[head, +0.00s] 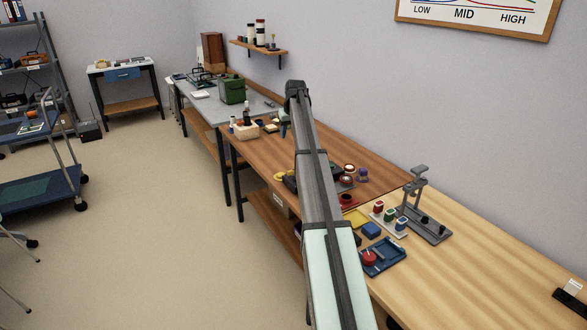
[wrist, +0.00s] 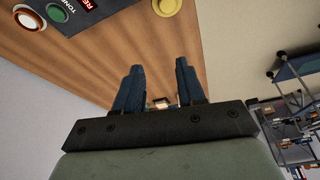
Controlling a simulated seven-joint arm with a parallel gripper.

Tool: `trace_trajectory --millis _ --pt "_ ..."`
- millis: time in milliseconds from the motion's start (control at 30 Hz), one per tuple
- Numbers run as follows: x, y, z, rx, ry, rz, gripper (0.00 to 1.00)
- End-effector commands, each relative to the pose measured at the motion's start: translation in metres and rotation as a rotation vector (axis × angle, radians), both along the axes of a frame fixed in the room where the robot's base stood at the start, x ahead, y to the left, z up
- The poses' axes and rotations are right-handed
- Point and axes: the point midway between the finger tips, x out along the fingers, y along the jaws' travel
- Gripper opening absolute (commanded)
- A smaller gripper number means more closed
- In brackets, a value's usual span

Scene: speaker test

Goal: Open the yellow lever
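My gripper (wrist: 158,66) shows in the wrist view with its two dark blue fingers apart and nothing between them. In the head view its blue fingers (head: 284,130) show small beside my arm, over the wooden bench. A round yellow piece (wrist: 167,7) is at the top edge of the wrist view, beyond the fingertips and apart from them. A small yellow piece (head: 278,176) also shows in the head view, left of my arm at the bench's front edge. I cannot tell whether either is the lever. My arm hides part of the bench there.
A wooden block (head: 246,130) and a green box (head: 232,90) stand farther along the benches. A grey press (head: 420,205) and blue tray (head: 383,256) are nearer. The near bench's right side is mostly clear.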

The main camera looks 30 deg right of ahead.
Motion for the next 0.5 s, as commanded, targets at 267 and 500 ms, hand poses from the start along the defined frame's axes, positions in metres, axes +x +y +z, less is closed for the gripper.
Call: trace_trajectory --millis 267,500 --pt "-0.009 0.003 0.004 0.092 0.088 -0.284 0.39" --pt "-0.03 0.005 0.001 0.184 0.187 -0.691 0.39"
